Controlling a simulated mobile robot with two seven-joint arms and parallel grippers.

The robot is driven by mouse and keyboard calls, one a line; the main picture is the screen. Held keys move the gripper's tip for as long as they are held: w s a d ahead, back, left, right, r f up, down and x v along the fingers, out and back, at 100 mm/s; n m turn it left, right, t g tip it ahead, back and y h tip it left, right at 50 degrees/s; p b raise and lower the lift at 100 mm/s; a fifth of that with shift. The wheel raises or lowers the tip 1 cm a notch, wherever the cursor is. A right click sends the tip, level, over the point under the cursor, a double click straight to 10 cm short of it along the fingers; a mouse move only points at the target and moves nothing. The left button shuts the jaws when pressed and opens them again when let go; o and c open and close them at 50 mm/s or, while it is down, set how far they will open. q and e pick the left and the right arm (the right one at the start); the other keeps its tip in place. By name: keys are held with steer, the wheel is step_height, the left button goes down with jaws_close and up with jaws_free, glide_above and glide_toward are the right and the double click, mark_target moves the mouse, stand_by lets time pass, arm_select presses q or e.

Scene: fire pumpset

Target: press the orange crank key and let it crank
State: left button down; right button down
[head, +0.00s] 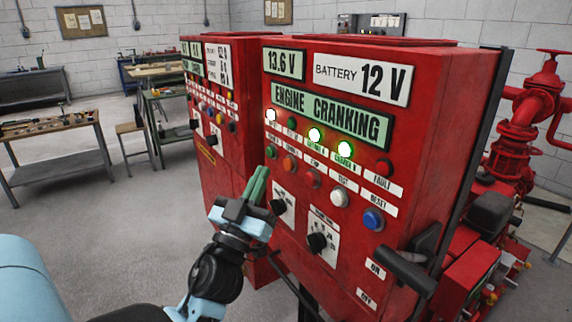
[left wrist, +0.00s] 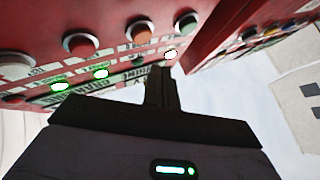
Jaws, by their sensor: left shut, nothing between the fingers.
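The orange crank key (head: 289,164) is a round button on the front red panel, between a green key (head: 270,152) and a redder key (head: 312,179). In the left wrist view the orange key (left wrist: 143,32) is near the top. My left gripper (head: 259,174) is shut and empty, its green fingertips just left of and below the keys. In the wrist view the fingertips (left wrist: 160,72) lie below the orange key, seemingly apart from it. The display (head: 330,117) reads ENGINE CRANKING. Several lamps above the keys are lit, two of them green (head: 315,135).
White (head: 339,197) and blue (head: 373,219) keys continue the row to the right. Black rotary switches (head: 317,243) sit below. A second red panel (head: 212,130) stands at the left. Red pump pipes (head: 540,110) are at the right.

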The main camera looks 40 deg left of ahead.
arm_select(q)
steer(key=shift+s+a, duration=0.2)
steer(key=shift+s, duration=0.45)
steer(key=shift+s+a, duration=0.15)
steer(key=shift+s, duration=0.45)
arm_select(e)
steer(key=shift+w+r, duration=0.15)
steer(key=shift+w, duration=0.25)
steer(key=shift+s, duration=0.25)
